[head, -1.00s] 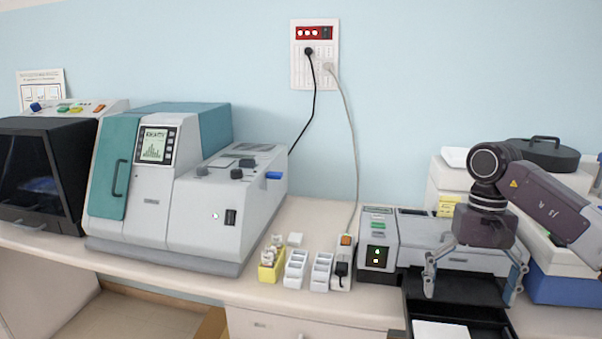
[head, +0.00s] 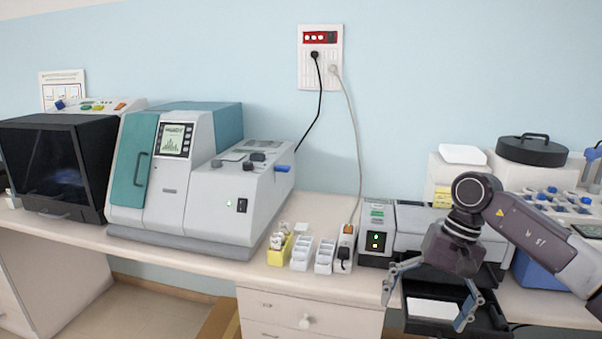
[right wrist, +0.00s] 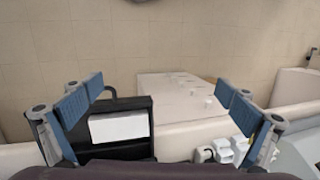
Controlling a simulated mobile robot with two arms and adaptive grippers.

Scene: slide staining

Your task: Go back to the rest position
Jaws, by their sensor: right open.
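My right gripper (head: 425,305) is open and empty, with its fingers spread in front of the slide machine (head: 420,225) at the right of the counter. In the head view it hangs over the machine's pulled-out black tray (head: 493,318). A white sheet-like piece (head: 432,309) lies in that tray. In the right wrist view both blue-padded fingers are wide apart with nothing between them, and the black tray (right wrist: 140,150) with the white piece (right wrist: 118,127) shows beyond them. My left gripper is not in view.
A teal and grey machine (head: 170,190) stands at the left, beside a dark-windowed box (head: 55,165). A yellow rack (head: 279,250), white racks (head: 302,254) and a power strip (head: 345,250) sit mid-counter. A round black lid (head: 532,152) is at the back right.

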